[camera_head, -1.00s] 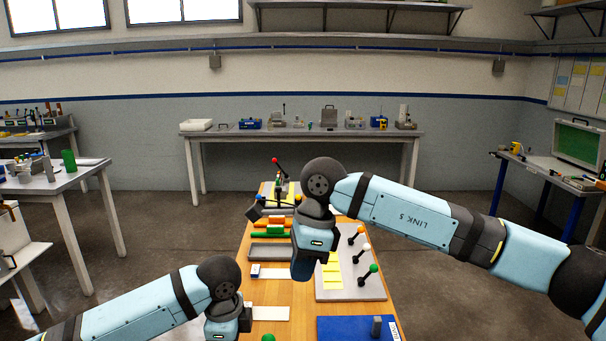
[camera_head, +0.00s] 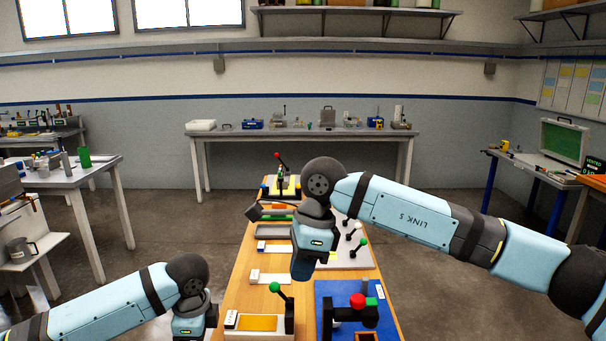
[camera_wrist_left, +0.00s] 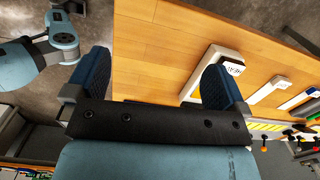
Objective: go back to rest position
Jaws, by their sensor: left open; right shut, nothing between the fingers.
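My right gripper (camera_head: 303,270) hangs down over the middle of the wooden table (camera_head: 262,291), shut and empty. Its arm comes in from the right. My left gripper (camera_head: 189,328) hangs beside the table's left edge, its lower end cut off or hidden in the head view. In the left wrist view my left gripper (camera_wrist_left: 157,80) shows two dark blue fingers wide apart, with nothing between them. Bare wood and a white-framed tray (camera_wrist_left: 205,72) show beyond the fingers.
At the table's near end are a yellow tray with a green-knobbed lever (camera_head: 281,293) and a blue mat (camera_head: 384,318) bearing a device with a red knob (camera_head: 357,301). A grey board with knobbed levers (camera_head: 362,260) lies right of my right gripper.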

